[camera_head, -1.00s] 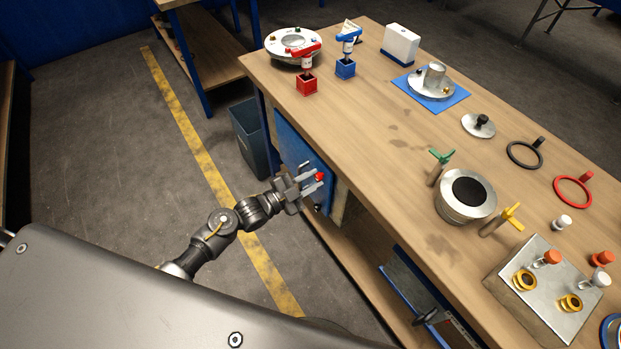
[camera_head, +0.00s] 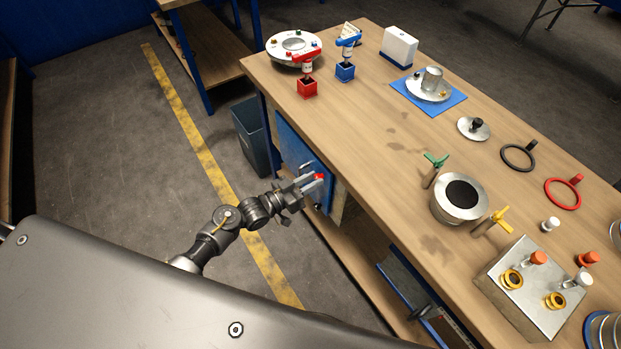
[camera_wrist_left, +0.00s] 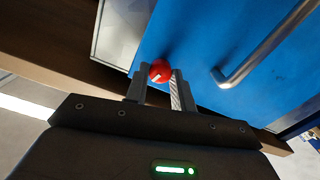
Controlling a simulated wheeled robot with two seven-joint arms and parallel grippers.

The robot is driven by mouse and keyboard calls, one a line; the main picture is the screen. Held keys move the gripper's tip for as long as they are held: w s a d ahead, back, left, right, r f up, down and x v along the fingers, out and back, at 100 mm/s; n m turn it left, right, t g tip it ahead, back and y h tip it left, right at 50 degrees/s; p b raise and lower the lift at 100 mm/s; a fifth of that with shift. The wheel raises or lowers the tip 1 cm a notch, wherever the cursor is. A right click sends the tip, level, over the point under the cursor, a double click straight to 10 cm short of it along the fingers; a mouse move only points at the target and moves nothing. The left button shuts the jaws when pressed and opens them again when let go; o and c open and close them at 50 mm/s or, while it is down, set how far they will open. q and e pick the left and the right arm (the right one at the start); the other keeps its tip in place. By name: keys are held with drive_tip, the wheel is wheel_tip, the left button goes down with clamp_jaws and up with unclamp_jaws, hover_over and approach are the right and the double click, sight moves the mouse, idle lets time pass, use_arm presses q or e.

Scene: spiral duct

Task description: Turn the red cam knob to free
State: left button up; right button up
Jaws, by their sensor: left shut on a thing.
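The red cam knob (camera_wrist_left: 160,70) sits on the blue panel (camera_wrist_left: 200,45) on the side of the workbench. It has a pale mark on its face. In the head view the knob (camera_head: 319,177) shows as a small red spot at the fingertips. My left gripper (camera_head: 309,181) reaches the panel from the left. In the left wrist view its two fingers (camera_wrist_left: 159,80) lie on either side of the knob and are shut on it. My right gripper is in neither view.
A metal bar handle (camera_wrist_left: 262,50) stands out from the blue panel beside the knob. A dark bin (camera_head: 252,137) stands on the floor beyond the arm. The wooden tabletop (camera_head: 350,130) above holds red and blue boxes, a flanged cylinder and rings.

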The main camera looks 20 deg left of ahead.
use_arm(q)
drive_tip(key=shift+w+r+n+p, duration=0.1)
drive_tip(key=shift+n+p, duration=0.25)
drive_tip(key=shift+n, duration=0.85)
drive_tip(key=o, duration=1)
drive_tip(key=shift+a, duration=0.1)
drive_tip(key=b+v, duration=0.1)
drive_tip(key=v, duration=0.9)
drive_tip(key=shift+s+a+b, duration=0.2)
drive_tip(key=shift+s+b, duration=0.1)
drive_tip(key=shift+b, duration=0.05)
